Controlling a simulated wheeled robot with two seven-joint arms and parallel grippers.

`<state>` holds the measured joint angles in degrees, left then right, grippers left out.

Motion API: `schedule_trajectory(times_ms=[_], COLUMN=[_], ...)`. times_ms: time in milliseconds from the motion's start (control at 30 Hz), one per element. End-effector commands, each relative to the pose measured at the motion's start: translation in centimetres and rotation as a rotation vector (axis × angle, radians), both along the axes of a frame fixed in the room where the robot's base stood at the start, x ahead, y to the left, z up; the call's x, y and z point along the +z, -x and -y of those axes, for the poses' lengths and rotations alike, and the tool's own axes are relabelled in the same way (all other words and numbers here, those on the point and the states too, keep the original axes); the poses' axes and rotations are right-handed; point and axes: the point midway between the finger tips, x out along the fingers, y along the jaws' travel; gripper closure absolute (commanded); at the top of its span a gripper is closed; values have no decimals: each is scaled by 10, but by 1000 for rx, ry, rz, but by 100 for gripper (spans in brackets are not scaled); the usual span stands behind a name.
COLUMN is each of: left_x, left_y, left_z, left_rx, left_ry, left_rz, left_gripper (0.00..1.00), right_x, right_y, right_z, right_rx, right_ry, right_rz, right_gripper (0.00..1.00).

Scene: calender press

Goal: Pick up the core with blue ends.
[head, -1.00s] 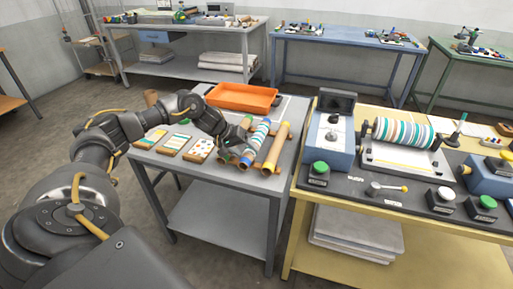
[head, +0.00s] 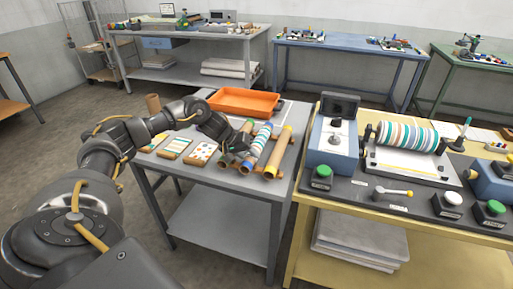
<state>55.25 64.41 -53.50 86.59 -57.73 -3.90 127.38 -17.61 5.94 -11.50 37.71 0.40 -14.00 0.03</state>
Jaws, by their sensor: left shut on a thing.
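The core with blue ends (head: 257,146) has a striped wrap and lies tilted on the grey table (head: 200,178); its upper face shows uncovered. To its left is the core with green ends (head: 248,125), whose middle is mostly hidden by my left gripper (head: 236,150). The left jaws are down over this green-ended core and shut on it, close beside the blue-ended core. The contact itself is partly hidden. The core with yellow ends (head: 278,152) lies to the right. My right gripper is not in view.
An orange tray (head: 244,103) stands behind the cores.

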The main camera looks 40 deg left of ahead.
Motion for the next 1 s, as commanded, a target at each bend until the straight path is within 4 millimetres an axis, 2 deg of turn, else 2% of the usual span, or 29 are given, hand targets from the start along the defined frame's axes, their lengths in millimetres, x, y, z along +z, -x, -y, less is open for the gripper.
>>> schedule_trajectory(times_ms=[167, 367, 467, 600, 733, 867, 900, 1000], left_x=[2, 12, 22, 42, 76, 109, 106, 113], left_y=[0, 0, 0, 0, -4, -8, -10, -14], left_z=[0, 0, 0, 0, -27, -54, -66, -91], left_rx=[0, 1, 0, 1, 7, 7, 10, 8], left_ry=[-1, 1, 1, 1, 1, 2, 3, 2], left_rz=[0, 0, -1, -1, 0, 0, 0, 1], left_gripper=[86, 86, 86, 86, 86, 86, 86, 86], right_x=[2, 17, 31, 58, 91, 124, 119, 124], right_y=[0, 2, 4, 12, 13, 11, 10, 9], right_z=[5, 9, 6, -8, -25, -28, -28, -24], right_rx=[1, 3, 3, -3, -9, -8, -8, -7], right_ry=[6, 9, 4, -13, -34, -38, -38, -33], right_rz=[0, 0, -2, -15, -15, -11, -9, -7], right_gripper=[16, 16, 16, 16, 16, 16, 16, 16])
